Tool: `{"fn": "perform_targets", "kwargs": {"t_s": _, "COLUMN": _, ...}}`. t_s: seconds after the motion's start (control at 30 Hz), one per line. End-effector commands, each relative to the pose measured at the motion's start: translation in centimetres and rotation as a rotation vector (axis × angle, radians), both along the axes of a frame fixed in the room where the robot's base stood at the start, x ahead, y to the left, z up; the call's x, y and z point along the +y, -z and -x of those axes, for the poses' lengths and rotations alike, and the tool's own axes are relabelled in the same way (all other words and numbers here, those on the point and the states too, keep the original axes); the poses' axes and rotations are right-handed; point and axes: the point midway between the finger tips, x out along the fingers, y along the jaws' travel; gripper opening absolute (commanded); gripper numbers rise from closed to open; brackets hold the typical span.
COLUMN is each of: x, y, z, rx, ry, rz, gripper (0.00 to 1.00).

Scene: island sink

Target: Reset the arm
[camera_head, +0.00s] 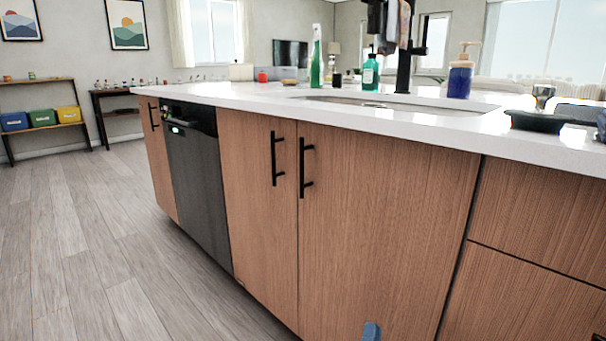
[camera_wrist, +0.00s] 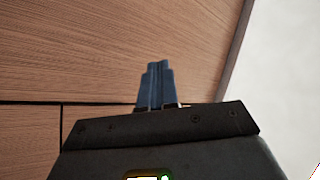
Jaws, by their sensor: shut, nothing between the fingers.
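My gripper (camera_wrist: 159,70) shows in the wrist view with its two blue fingers together and nothing between them. Wood-grain cabinet fronts fill most of the view behind it. In the head view only a blue tip of my gripper (camera_head: 371,331) shows at the bottom edge, in front of the lower part of a cabinet door (camera_head: 385,230). I cannot tell whether the fingers touch the cabinet. The rest of my arm is hidden below the head view.
The island has a white countertop (camera_head: 420,121) with a sink, a black faucet (camera_head: 404,70), several bottles and a dark dish (camera_head: 537,122). Black handles (camera_head: 302,167) stick out from the doors. A dark dishwasher (camera_head: 195,180) is at left. The wooden floor (camera_head: 90,240) at left is clear.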

Motion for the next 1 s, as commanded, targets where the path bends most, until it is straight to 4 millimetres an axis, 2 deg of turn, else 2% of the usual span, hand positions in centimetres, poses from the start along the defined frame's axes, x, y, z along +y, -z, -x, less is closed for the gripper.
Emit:
{"fn": "perform_targets", "kwargs": {"t_s": 0.03, "x": -1.8, "y": 0.7, "z": 1.8, "rx": 0.015, "ry": -0.006, "rz": 0.052, "gripper": 0.0}}
{"fn": "perform_targets", "kwargs": {"t_s": 0.1, "x": -3.6, "y": 1.3, "z": 4.1, "rx": 0.036, "ry": -0.019, "rz": 0.118, "gripper": 0.0}}
{"fn": "perform_targets", "kwargs": {"t_s": 0.27, "x": -6.8, "y": 2.3, "z": 9.7, "rx": 0.099, "ry": -0.048, "rz": 0.262, "gripper": 0.0}}
{"fn": "perform_targets", "kwargs": {"t_s": 0.4, "x": -8.8, "y": 2.7, "z": 15.1, "rx": 0.166, "ry": -0.073, "rz": 0.376, "gripper": 0.0}}
{"fn": "perform_targets", "kwargs": {"t_s": 0.67, "x": -10.7, "y": 2.2, "z": 25.3, "rx": 0.315, "ry": -0.118, "rz": 0.555, "gripper": 0.0}}
{"fn": "perform_targets", "kwargs": {"t_s": 0.8, "x": -10.8, "y": 1.0, "z": 30.6, "rx": 0.405, "ry": -0.138, "rz": 0.634, "gripper": 0.0}}
{"fn": "perform_targets", "kwargs": {"t_s": 1.0, "x": -10.3, "y": -1.8, "z": 37.2, "rx": 0.541, "ry": -0.159, "rz": 0.723, "gripper": 0.0}}
